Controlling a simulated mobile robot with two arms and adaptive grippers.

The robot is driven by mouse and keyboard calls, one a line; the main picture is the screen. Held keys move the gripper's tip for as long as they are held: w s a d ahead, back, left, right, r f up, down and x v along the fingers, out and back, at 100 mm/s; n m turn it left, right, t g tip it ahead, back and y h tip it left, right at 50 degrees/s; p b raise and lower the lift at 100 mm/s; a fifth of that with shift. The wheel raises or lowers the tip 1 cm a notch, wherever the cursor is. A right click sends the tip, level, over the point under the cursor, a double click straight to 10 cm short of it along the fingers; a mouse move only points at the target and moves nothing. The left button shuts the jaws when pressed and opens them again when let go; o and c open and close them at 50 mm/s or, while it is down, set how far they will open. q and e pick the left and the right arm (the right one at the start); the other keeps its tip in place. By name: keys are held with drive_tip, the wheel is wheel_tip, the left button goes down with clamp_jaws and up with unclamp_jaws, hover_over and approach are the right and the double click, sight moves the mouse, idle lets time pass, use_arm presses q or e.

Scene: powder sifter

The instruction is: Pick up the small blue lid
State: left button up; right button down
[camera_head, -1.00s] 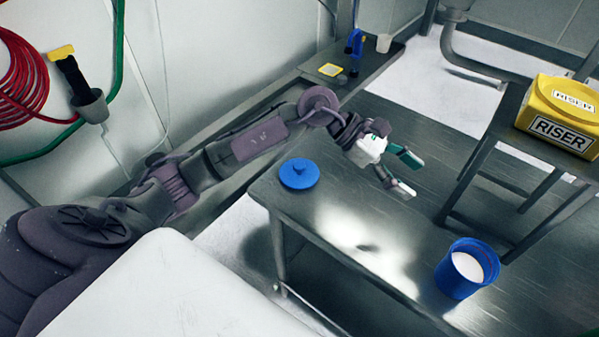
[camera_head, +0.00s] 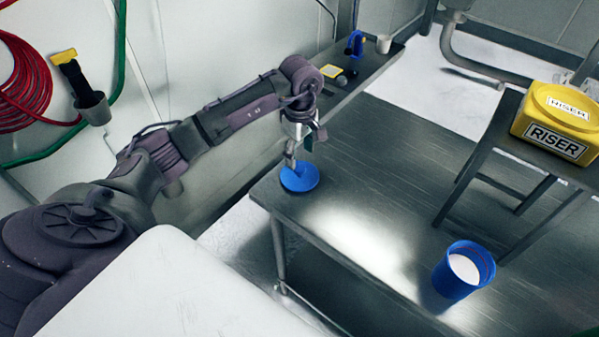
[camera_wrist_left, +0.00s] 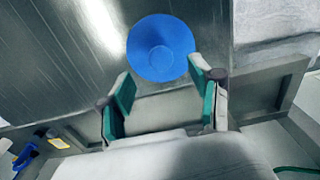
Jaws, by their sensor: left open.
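The small blue lid (camera_head: 300,178) lies flat on the near left corner of the metal table (camera_head: 390,170). It is round with a raised middle. My left gripper (camera_head: 298,157) points down just above the lid and partly covers its far side in the head view. In the left wrist view the lid (camera_wrist_left: 161,48) lies beyond the open fingertips of my left gripper (camera_wrist_left: 160,82), roughly centred between them. The fingers are apart, with nothing between them. My right gripper is not in view.
A blue container of white powder (camera_head: 463,270) stands at the table's near right. A yellow RISER box (camera_head: 556,122) sits on a raised shelf at right. A side bench (camera_head: 375,72) at the back holds small items. The table's middle is clear.

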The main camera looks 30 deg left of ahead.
sight(300, 167)
use_arm(q)
wheel_tip(300, 167, down, 6)
drive_tip(key=p, duration=0.2)
drive_tip(key=shift+s+r+p, duration=0.1)
drive_tip(key=shift+r+p, duration=0.1)
drive_tip(key=shift+p, duration=0.1)
drive_tip(key=shift+f, duration=0.2)
clamp_jaws()
